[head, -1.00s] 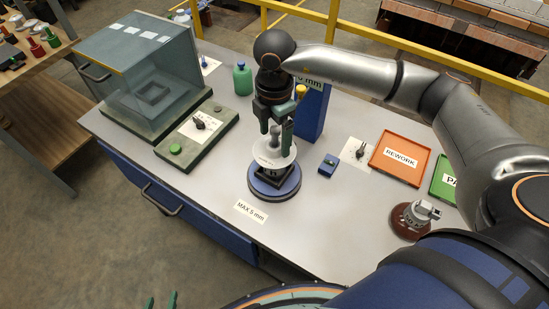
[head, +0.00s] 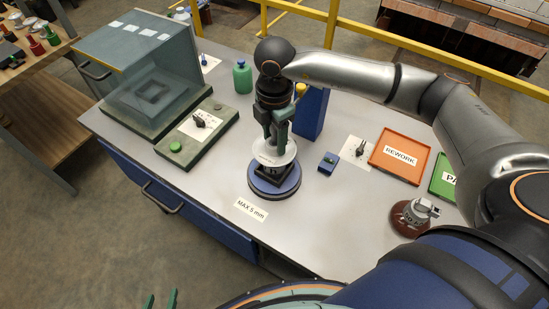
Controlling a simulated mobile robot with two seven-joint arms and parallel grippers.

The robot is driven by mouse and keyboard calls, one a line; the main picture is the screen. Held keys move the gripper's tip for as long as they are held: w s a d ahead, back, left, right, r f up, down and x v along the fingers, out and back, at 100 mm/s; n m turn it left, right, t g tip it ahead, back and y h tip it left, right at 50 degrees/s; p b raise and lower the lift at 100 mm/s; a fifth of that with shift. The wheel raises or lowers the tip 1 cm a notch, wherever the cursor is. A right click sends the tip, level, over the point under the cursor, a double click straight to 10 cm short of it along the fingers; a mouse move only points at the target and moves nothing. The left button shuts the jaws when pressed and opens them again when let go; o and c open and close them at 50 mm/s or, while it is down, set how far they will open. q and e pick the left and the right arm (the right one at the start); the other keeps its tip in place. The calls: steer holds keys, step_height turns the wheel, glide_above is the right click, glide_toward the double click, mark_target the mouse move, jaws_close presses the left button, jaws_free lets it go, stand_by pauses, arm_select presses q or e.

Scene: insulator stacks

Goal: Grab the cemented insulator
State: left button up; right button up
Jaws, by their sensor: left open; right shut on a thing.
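The insulator (head: 268,160), a pale disc with its upper end between my fingers, stands upright on a dark fixture over a round blue base (head: 273,190) near the middle of the table. My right gripper (head: 275,142) points down from above and is shut on the insulator's top. The fingers hide most of that top. I cannot see a gap between the insulator and the fixture. My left gripper (head: 161,300) shows only as two green fingertips at the bottom edge. They are apart and empty, in front of the table.
A glass-sided box (head: 150,80) and a green-button panel (head: 197,135) stand left. A blue block (head: 311,115) rises close behind my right gripper. A small blue box (head: 328,163), orange REWORK tray (head: 400,142), green tray (head: 440,187) and brown-based clamp (head: 408,222) are right.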

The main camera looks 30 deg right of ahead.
jaws_close()
steer(key=shift+w+r, duration=0.1)
steer(key=shift+r, duration=0.05)
stand_by(0.4)
